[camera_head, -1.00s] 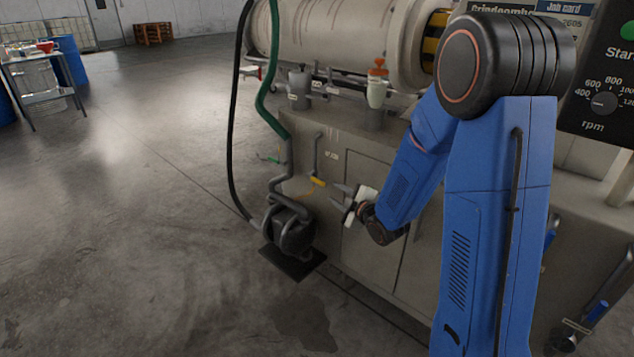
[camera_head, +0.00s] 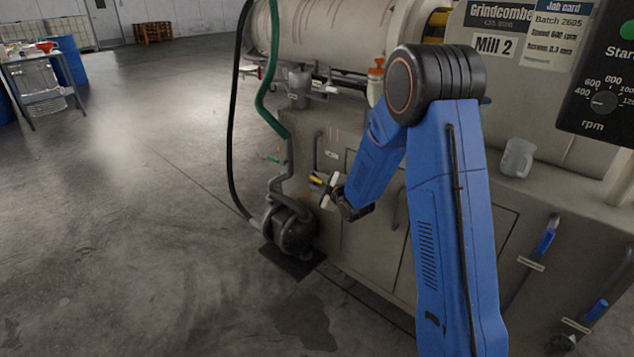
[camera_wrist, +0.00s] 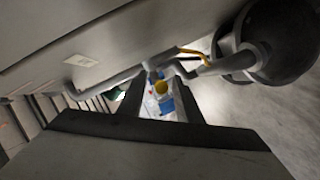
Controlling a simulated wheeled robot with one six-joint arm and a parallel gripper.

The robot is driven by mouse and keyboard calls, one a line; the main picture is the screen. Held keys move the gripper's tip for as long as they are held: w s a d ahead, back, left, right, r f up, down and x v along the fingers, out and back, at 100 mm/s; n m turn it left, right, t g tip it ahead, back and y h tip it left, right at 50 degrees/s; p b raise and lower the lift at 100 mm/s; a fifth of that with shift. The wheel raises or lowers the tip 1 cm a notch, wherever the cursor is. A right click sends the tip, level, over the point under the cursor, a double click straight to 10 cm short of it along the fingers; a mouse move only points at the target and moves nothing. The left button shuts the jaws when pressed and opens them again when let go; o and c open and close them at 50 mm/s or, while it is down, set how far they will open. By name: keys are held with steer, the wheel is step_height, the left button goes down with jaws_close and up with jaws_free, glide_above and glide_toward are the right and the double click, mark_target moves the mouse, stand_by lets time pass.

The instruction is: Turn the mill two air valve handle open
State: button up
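The valve handle (camera_head: 316,181) is a small yellow lever at the lower end of a thin grey pipe on the front of the mill cabinet. In the wrist view, a yellow end (camera_wrist: 160,86), probably this handle, shows between my two dark fingers. My gripper (camera_head: 322,184) is at the handle in the head view, its fingers partly overlapping it. My gripper in the wrist view (camera_wrist: 158,98) is open, with a gap between the fingers. I cannot tell whether either finger touches the handle.
A dark pump (camera_head: 294,230) with grey pipes stands just left and below. A green hose (camera_head: 268,108) and black hose (camera_head: 231,130) run down beside it. A white label (camera_wrist: 82,61) is on the cabinet.

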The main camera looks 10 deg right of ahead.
jaws_close()
